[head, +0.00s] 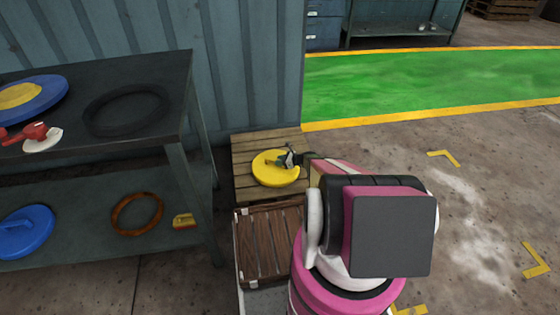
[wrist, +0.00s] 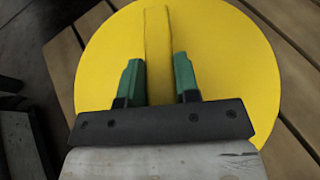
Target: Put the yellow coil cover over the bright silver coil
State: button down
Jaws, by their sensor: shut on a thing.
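The yellow coil cover (head: 272,175) is a round disc with a raised bar handle, at the wooden slatted pallet in the head view. It fills much of the wrist view (wrist: 225,55). My gripper (head: 286,160) is over the cover, with its green fingers (wrist: 159,80) on either side of the bar handle, shut on it. I cannot tell whether the cover rests on the pallet or hangs just above it. I do not see a bright silver coil in either view; anything beneath the cover is hidden.
The pallet (head: 245,150) stands against the blue corrugated wall (head: 245,60). A darker wooden crate (head: 262,240) is in front of it. A dark two-level shelf (head: 150,70) at left holds a black ring (head: 93,118), a brown ring (head: 118,222) and blue discs. Floor at right is open.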

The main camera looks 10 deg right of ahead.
jog(key=shift+f, duration=0.4)
jog(key=c, duration=0.8)
grip_release()
